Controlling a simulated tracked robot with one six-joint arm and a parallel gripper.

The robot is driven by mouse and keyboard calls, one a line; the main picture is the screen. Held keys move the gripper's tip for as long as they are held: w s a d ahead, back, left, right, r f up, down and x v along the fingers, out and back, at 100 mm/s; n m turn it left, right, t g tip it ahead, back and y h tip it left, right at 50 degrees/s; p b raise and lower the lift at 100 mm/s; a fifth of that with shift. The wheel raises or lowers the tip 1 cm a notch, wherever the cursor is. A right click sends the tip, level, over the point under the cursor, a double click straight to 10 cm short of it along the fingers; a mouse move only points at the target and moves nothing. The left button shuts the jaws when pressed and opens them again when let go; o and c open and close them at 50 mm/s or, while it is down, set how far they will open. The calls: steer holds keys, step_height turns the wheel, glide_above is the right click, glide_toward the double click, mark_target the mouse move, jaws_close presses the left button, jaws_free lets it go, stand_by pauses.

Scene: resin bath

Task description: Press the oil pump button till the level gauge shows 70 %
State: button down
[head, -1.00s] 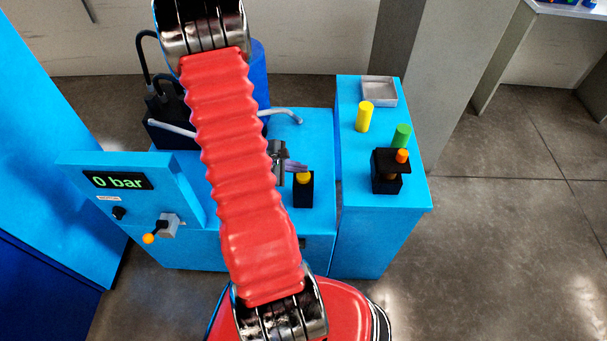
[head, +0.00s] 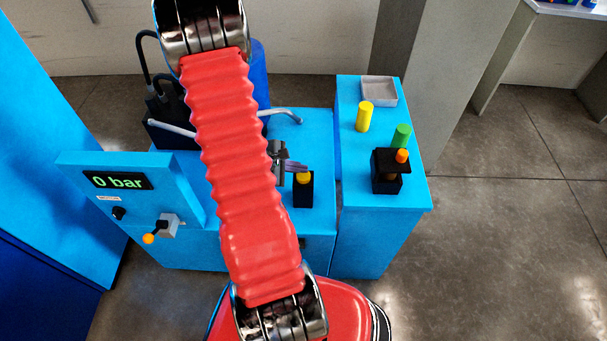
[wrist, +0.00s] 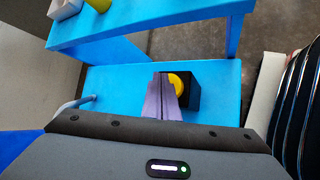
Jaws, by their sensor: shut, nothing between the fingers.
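A yellow round button (head: 304,178) sits on a black box (head: 303,194) on the blue machine top. I see no label showing whether it is the oil pump button. In the wrist view the button (wrist: 177,83) is partly covered by my fingers. My gripper (head: 299,167) is shut and empty, its purple fingers right beside the button. It also shows in the wrist view (wrist: 163,92), with the fingertips at the button's left side. I cannot tell whether they touch it. I see no level gauge with a percent reading; it may be hidden behind my arm.
A display (head: 117,181) reads 0 bar, with a knob and an orange-tipped lever (head: 160,230) below. The blue side table (head: 352,190) holds a grey tray (head: 379,91), yellow cylinder (head: 365,116), green cylinder (head: 402,136) and black holder (head: 387,180) with an orange-topped piece.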

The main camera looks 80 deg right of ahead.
mark_target(300, 177)
steer(key=shift+f, duration=0.15)
steer(key=shift+f, duration=0.25)
steer(key=shift+f, duration=0.9)
stand_by(1.4)
steer(key=shift+r, duration=1.35)
steer(key=shift+r, duration=2.5)
steer(key=shift+s, duration=0.1)
